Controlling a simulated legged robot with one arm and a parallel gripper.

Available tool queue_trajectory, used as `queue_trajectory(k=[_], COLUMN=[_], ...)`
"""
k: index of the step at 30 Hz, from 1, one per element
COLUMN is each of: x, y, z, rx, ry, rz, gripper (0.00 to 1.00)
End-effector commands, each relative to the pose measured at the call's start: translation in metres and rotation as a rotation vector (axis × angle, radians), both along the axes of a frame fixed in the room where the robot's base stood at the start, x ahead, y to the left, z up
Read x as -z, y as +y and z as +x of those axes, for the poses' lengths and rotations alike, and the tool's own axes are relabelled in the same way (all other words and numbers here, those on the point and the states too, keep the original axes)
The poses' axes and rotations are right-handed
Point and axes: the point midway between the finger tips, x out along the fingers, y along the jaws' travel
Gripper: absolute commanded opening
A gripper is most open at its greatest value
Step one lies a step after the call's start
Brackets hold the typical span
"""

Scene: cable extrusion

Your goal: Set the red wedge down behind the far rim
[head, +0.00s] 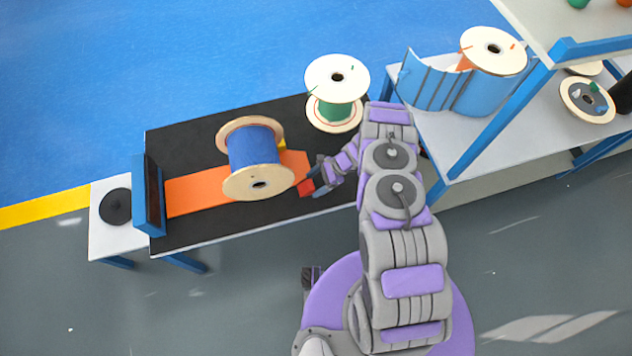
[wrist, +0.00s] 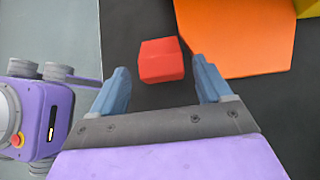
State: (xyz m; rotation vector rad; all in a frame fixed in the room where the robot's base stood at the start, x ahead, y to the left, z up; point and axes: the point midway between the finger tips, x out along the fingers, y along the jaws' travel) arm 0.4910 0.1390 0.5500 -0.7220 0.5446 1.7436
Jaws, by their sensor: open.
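The red wedge (head: 305,187) lies on the black table top, just right of the near rim (head: 259,183) of the blue cable spool (head: 254,148). In the wrist view the red wedge (wrist: 161,60) sits beside the orange strip, ahead of and between my fingertips. My gripper (head: 319,181) is open, with a blue finger on either side in the wrist view (wrist: 161,78). No grip on the wedge shows. The spool lies on its side across the orange strip. Its far rim (head: 237,125) is partly hidden by the blue winding.
A yellow piece (head: 282,143) shows by the spool's right side. A green spool (head: 336,110) stands upright at the table's back right. A blue end stop (head: 149,195) is at the left. A shelf with spools (head: 492,52) stands right. Black table behind the far rim looks clear.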

Motion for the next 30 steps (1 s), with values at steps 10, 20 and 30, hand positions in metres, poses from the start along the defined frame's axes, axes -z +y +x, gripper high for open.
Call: queue_trajectory(k=[10,20,30], x=[-0.041,-0.078,-0.086], y=[-0.039,-0.075,-0.080], z=[0.012,0.023,0.024], rx=[0.004,0.002,-0.003], ry=[-0.003,-0.002,-0.003], rz=[0.001,0.000,0.001], gripper=[0.78,0.78,0.78])
